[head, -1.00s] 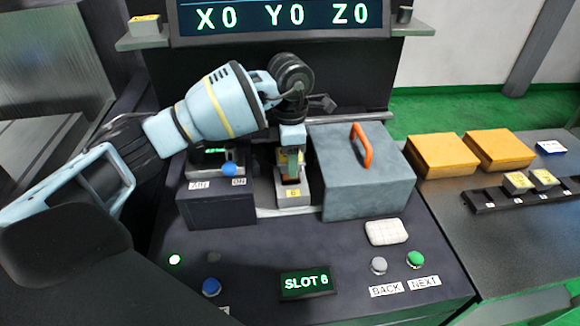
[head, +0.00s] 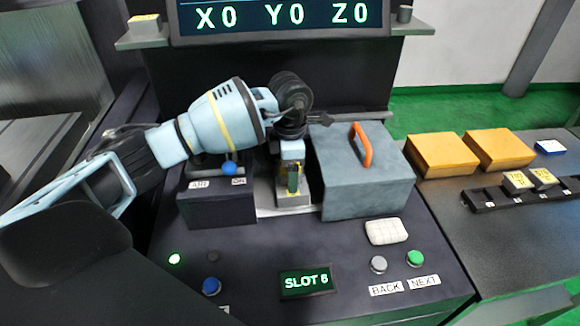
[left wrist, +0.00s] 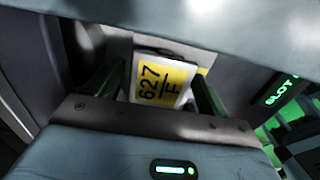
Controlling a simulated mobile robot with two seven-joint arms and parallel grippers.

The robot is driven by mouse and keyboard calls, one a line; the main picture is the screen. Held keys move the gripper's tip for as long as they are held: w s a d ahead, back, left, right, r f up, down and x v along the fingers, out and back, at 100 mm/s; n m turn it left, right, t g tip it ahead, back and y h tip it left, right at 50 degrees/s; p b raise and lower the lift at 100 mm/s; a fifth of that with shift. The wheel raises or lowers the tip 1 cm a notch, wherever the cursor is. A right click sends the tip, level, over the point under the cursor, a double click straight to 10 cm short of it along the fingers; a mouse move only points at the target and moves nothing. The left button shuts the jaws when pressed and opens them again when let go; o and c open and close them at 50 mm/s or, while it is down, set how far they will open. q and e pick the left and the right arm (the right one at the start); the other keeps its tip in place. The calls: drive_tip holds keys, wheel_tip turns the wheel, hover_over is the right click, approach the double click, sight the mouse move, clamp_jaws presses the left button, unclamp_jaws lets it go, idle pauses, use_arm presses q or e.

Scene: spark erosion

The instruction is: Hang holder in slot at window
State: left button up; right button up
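My left gripper (head: 292,182) points down into the narrow bay between a dark box and a grey box. In the left wrist view, a pale holder with a yellow label reading "627 F" (left wrist: 163,83) sits between its two dark fingers (left wrist: 160,92), which appear shut on it. In the head view, only yellow slivers of the holder show around the near finger. A pale block (head: 293,199) stands low in the bay, right below the fingertips. Whether the holder is seated there is hidden. My right gripper is not in view.
The grey box with an orange handle (head: 362,170) stands close right of the gripper. The dark box with a blue knob (head: 215,203) is close left. A green display (head: 306,282) reads "SLOT 6", beside BACK and NEXT buttons (head: 415,258). A rack with labelled holders (head: 520,193) lies far right.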

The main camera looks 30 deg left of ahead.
use_arm(q)
wheel_tip(320, 180, up, 12)
drive_tip(key=shift+r, duration=0.15)
idle(0.6)
idle(1.1)
